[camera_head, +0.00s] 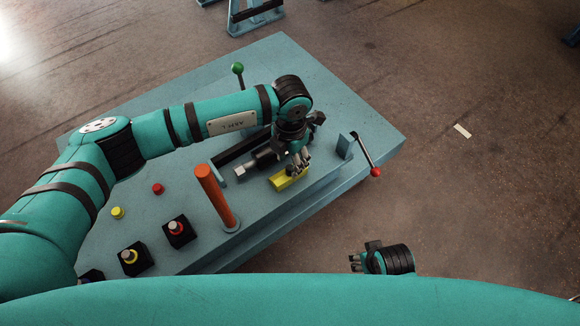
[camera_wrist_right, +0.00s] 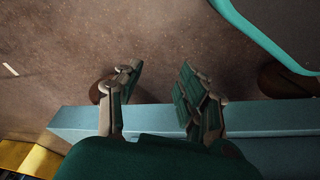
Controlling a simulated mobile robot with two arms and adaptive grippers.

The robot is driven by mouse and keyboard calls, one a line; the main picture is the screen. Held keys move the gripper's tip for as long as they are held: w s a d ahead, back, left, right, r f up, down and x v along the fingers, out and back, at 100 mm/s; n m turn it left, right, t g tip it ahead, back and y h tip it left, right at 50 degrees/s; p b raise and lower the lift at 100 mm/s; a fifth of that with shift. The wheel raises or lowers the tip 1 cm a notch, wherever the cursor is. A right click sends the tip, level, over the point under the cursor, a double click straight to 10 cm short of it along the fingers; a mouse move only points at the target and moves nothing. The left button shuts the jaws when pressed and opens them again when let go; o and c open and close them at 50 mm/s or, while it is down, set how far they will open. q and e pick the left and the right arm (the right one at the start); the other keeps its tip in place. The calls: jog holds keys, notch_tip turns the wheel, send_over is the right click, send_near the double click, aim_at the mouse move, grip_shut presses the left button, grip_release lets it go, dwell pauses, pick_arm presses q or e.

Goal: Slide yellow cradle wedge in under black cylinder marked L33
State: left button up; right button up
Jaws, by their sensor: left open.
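The yellow cradle wedge (camera_head: 285,182) sits on the blue bench top, at the front side of a dark cylinder (camera_head: 265,159) with a light rod end. The cylinder lies under and beside my left arm, so part of it is hidden, and no L33 mark is readable. My left gripper (camera_head: 301,164) points down at the wedge, its open fingers just above or around its upper part; I cannot tell whether they touch it. My right gripper (camera_head: 355,263) is off the bench's front side, empty. In the right wrist view its fingers (camera_wrist_right: 158,85) are spread apart.
The bench (camera_head: 340,105) carries an orange post (camera_head: 214,195), a green-knobbed lever (camera_head: 238,69), a red-knobbed lever (camera_head: 375,171), an upright blue plate (camera_head: 345,146) and red and yellow buttons. Something yellow (camera_wrist_right: 25,158) shows at the lower left of the right wrist view.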

aim_at(290, 167)
pick_arm(q)
jog(key=shift+f, duration=1.85)
pick_arm(e)
jog(key=shift+w+r, duration=0.15)
jog(key=shift+r, duration=0.85)
pick_arm(q)
grip_shut()
